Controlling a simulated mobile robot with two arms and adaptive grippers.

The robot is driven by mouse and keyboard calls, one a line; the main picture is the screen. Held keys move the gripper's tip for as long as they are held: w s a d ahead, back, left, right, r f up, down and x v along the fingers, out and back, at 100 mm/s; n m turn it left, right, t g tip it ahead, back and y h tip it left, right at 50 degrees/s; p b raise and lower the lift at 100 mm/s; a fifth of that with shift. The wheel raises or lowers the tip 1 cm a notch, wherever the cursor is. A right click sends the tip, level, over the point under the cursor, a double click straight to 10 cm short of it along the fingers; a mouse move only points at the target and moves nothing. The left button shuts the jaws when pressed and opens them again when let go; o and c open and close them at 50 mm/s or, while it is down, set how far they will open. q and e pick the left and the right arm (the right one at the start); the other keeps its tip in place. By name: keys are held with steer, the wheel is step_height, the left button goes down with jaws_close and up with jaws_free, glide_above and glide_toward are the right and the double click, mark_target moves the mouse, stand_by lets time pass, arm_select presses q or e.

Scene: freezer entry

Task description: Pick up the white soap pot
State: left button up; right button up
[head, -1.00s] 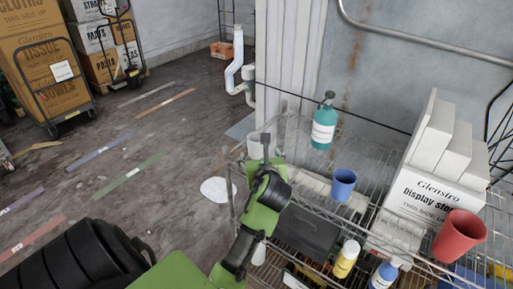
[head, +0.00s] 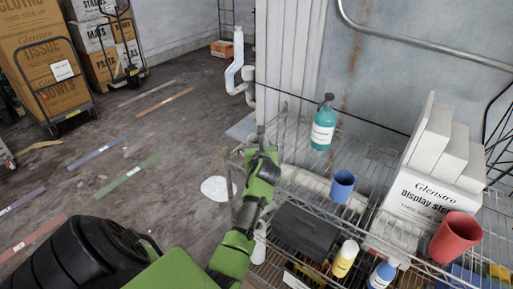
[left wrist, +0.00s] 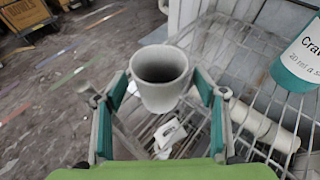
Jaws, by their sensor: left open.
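The white soap pot (left wrist: 160,95) is an open, round, greyish-white cup with a dark inside. In the left wrist view it stands upright at the wire shelf's corner, between the two fingers of my left gripper (left wrist: 161,88). The fingers are open, one on each side of the pot; whether either touches it I cannot tell. In the head view my left gripper (head: 262,150) is over the left end of the shelf and hides the pot. My right gripper is not in view.
The wire shelf (head: 375,152) also holds a teal bottle (head: 322,125), a blue cup (head: 342,187), a red cup (head: 459,237) and white display boxes (head: 430,195). The teal bottle also shows right of the gripper in the left wrist view (left wrist: 300,62). Open floor lies left.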

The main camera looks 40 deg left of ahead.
arm_select(q)
steer(key=shift+w+a+f, duration=0.25)
steer(key=shift+w+a, duration=0.2)
steer(key=shift+a, duration=0.05)
steer(key=shift+c, duration=0.3)
steer(key=c, duration=1.1)
steer(key=shift+c, duration=0.2)
